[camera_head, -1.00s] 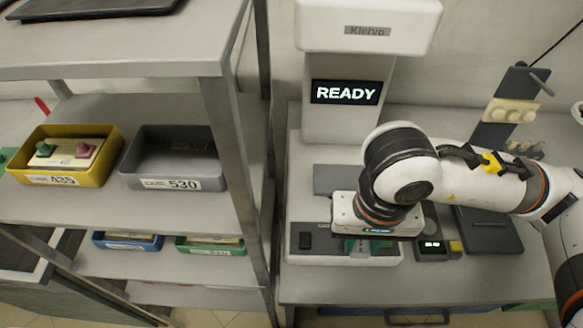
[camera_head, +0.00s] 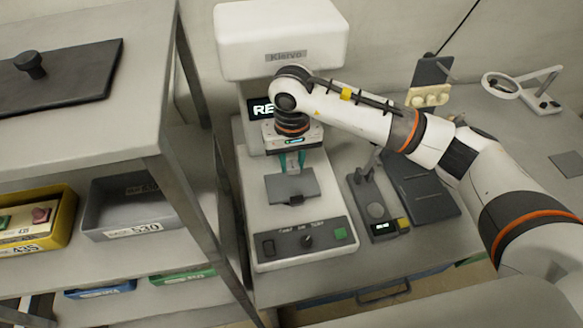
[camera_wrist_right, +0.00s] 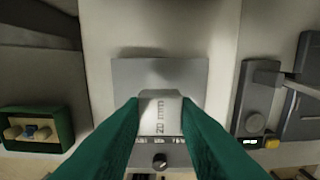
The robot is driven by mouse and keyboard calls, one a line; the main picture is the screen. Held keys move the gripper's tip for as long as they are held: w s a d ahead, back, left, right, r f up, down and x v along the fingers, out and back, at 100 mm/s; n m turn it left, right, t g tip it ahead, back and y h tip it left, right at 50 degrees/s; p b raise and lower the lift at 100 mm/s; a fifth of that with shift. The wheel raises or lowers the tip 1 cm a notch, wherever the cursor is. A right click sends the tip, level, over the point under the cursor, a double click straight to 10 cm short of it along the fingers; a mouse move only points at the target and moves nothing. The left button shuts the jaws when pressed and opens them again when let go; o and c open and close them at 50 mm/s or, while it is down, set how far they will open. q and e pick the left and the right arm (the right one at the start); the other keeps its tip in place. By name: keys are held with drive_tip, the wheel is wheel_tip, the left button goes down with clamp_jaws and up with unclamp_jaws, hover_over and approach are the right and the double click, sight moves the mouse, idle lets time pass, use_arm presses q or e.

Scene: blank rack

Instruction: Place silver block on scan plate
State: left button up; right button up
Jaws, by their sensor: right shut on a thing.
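The scan plate (camera_head: 292,186) is a flat grey rectangle on the white Klervo machine's base. It also shows in the wrist view (camera_wrist_right: 160,72). My right gripper (camera_head: 291,168) points down over the plate, its teal fingers closed on the silver block (camera_wrist_right: 160,114). I cannot tell whether the block touches the plate. My left gripper is in neither view.
The machine's control panel (camera_head: 305,242) has a knob and a green button in front of the plate. A small device with a display (camera_head: 383,228) stands right of it. The shelf post (camera_head: 200,200) is at the left. A grey bin (camera_head: 122,212) sits on the shelf.

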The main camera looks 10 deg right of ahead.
sight(292, 183)
drive_tip(key=shift+s+f, duration=0.1)
drive_tip(key=shift+f, duration=0.65)
wheel_tip(292, 183, down, 3)
drive_tip(key=shift+f+p, duration=0.1)
drive_tip(key=shift+p, duration=0.8)
drive_tip(key=shift+f, duration=0.2)
drive_tip(key=shift+w+f, duration=0.15)
drive_tip(key=shift+w, duration=0.05)
drive_tip(key=shift+f, duration=0.25)
drive_tip(key=o, duration=1.1)
drive_tip(key=shift+r, duration=0.1)
drive_tip(key=shift+c, duration=0.2)
